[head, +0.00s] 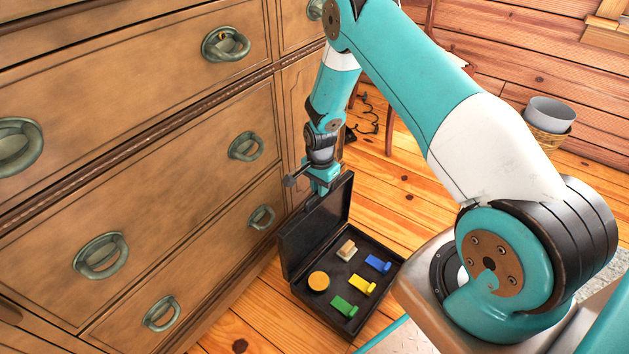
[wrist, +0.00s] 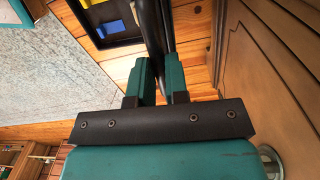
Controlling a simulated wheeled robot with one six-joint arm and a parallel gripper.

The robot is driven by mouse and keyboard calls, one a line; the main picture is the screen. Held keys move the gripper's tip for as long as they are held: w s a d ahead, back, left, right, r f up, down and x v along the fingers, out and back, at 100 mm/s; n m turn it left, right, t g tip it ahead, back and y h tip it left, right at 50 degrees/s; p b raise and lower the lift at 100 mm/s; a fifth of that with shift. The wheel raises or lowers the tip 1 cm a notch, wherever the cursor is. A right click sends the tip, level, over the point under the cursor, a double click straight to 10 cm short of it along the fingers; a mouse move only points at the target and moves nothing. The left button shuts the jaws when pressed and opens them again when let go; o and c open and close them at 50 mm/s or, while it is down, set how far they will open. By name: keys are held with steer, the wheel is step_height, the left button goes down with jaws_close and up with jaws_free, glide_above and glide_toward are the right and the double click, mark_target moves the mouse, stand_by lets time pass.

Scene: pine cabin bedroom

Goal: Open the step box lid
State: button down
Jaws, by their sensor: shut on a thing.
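The step box (head: 341,273) is a black case on the wooden floor in the head view. Its lid (head: 312,228) stands up, roughly upright, along the box's left side, so the inside shows. My gripper (head: 322,192) is at the lid's top edge. In the wrist view, the two teal fingers of my gripper (wrist: 161,85) are shut on the black lid (wrist: 152,28) between them. Part of the box (wrist: 108,32) shows there too. The exact contact is partly hidden by the fingers.
Inside the box are an orange disc (head: 318,281), a beige block (head: 346,250), and blue (head: 378,263), yellow (head: 362,286) and green (head: 344,306) pieces. A wooden dresser (head: 170,190) stands close on the left.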

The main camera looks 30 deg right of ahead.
steer(key=c, duration=1.1)
jaws_free()
steer(key=shift+w, duration=0.15)
step_height(320, 180, up, 17)
steer(key=p, duration=0.5)
steer(key=shift+w+a+r, duration=0.15)
